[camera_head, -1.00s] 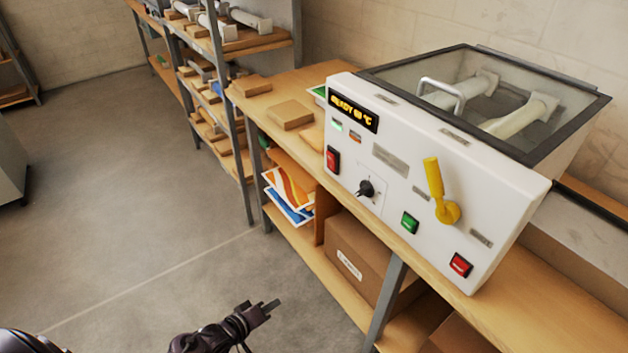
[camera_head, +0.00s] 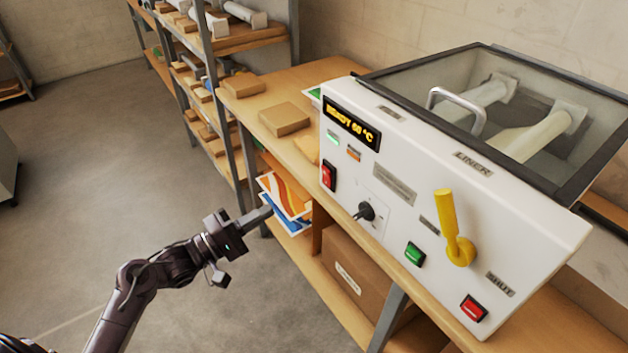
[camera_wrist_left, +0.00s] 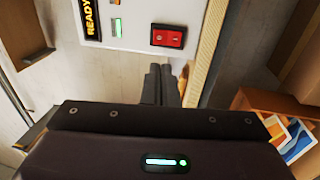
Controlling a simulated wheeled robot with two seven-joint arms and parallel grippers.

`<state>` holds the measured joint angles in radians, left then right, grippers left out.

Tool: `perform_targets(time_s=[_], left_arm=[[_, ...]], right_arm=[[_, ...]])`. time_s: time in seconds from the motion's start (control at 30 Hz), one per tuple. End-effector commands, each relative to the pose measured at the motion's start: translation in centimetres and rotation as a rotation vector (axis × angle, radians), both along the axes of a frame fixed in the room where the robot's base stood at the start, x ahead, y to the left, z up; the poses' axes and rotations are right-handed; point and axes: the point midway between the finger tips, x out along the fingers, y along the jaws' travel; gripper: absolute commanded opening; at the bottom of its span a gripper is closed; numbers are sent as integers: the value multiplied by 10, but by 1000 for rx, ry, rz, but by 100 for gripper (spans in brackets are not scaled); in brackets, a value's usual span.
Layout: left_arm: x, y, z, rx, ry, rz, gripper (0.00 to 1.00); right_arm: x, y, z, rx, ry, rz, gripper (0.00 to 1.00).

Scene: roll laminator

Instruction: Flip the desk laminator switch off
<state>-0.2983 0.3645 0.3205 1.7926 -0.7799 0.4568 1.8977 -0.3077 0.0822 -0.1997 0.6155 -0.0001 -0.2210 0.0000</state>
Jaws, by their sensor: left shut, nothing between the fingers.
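The white desk laminator (camera_head: 400,195) stands on a wooden bench. Its red rocker switch (camera_head: 329,176) is on the left of the front panel, below the lit display (camera_head: 352,123) reading READY. In the left wrist view the red switch (camera_wrist_left: 168,37) lies ahead of the fingers, beside a lit green lamp (camera_wrist_left: 116,27). My left gripper (camera_head: 262,212) is shut and empty, to the left of and below the switch, apart from the panel. In the left wrist view its fingers (camera_wrist_left: 160,82) are together. My right gripper is not in view.
The panel also has a black knob (camera_head: 365,211), a green button (camera_head: 414,252), a yellow lever (camera_head: 449,225) and a second red switch (camera_head: 473,308). Colourful sheets (camera_head: 287,200) and a cardboard box (camera_head: 355,283) are on the lower shelf. The floor at left is free.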

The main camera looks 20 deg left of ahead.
Motion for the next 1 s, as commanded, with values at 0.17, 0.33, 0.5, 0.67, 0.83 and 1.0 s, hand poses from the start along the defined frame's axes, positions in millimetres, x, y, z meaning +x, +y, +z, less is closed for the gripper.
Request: perform_targets(time_s=[0.17,0.33,0.5,0.67,0.83,1.0], left_arm=[[17,-12,6,-1,-3,1,0],[45,-34,13,-1,-4,0,0],[73,-56,18,-1,-2,1,0],[93,-73,21,0,-1,1,0],[105,-82,22,2,0,1,0],[108,-84,21,3,-1,2,0]], right_arm=[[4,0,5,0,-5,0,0],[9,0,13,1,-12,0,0],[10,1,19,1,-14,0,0],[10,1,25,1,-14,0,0],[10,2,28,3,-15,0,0],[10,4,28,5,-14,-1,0]])
